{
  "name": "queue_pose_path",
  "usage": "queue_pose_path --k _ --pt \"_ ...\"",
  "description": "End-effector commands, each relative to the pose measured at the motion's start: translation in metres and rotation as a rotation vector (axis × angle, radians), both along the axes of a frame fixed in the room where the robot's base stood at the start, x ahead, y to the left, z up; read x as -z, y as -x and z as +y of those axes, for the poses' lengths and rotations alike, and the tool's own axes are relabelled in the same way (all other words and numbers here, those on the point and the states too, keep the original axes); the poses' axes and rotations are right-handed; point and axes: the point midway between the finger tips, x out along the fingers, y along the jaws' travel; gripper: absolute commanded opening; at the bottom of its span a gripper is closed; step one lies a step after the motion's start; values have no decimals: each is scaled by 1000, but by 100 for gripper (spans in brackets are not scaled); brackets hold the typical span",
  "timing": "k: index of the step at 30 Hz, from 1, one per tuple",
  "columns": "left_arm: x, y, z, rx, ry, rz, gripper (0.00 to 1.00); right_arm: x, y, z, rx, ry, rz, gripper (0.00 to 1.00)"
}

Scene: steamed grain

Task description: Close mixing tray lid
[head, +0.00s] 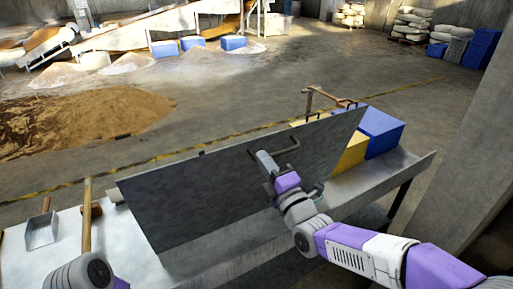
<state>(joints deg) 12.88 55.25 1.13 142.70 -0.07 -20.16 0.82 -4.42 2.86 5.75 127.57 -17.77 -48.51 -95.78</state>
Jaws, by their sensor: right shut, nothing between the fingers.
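The mixing tray lid (200,195) is a wide dark grey metal panel. It stands raised and tilted above the light grey tray (240,249) at the table's front.
A metal scoop (41,231) and a wooden-handled tool (87,218) lie left of the lid. A blue box (381,130) and a yellow box (352,154) stand behind the lid on the right. A concrete pillar (455,170) rises at the right. Open floor lies beyond the table.

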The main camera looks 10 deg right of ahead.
Motion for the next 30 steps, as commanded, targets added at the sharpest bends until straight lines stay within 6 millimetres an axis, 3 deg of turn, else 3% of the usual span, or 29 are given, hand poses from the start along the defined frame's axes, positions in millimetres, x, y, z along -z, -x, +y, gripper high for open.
queue_pose_path --k 3,9,23,30 --pt "-4 0 0 0 0 0 43 -5 -19 7 0 -1 3 0" --pt "-6 0 0 0 0 0 43 -9 -36 13 0 -1 2 0" --pt "-7 0 0 0 0 0 43 -10 -39 14 1 0 2 0" --pt "-21 0 0 0 0 0 43 -19 -53 8 21 11 39 0"
